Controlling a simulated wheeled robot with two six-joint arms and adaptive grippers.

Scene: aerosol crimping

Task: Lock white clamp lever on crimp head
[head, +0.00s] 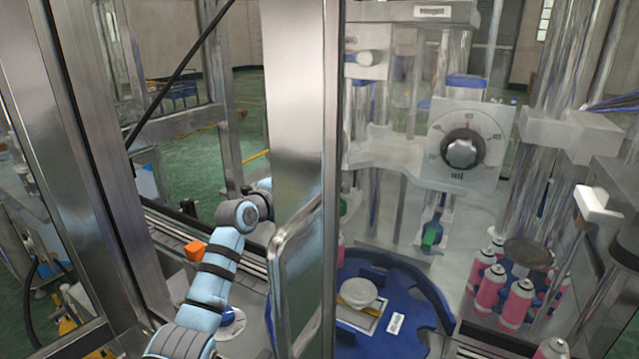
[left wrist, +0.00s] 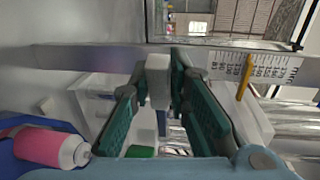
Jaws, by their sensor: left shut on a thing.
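In the left wrist view, my left gripper (left wrist: 162,75) has its two teal fingers on either side of a pale, block-shaped end that looks like the white clamp lever (left wrist: 158,88). It is shut on that lever. White housing of what appears to be the crimp head (left wrist: 245,115) lies behind the fingers, with a millimetre scale and an orange pointer (left wrist: 244,77). In the head view, my left arm reaches behind the steel post, which hides the gripper and the lever. My right gripper shows in neither view.
The steel post (head: 300,110) and door frame stand close to my left arm. A blue rotary table (head: 430,300) is below the dial (head: 463,150). Several pink cans (head: 490,287) stand at right; one pink can (left wrist: 45,147) shows near the left finger.

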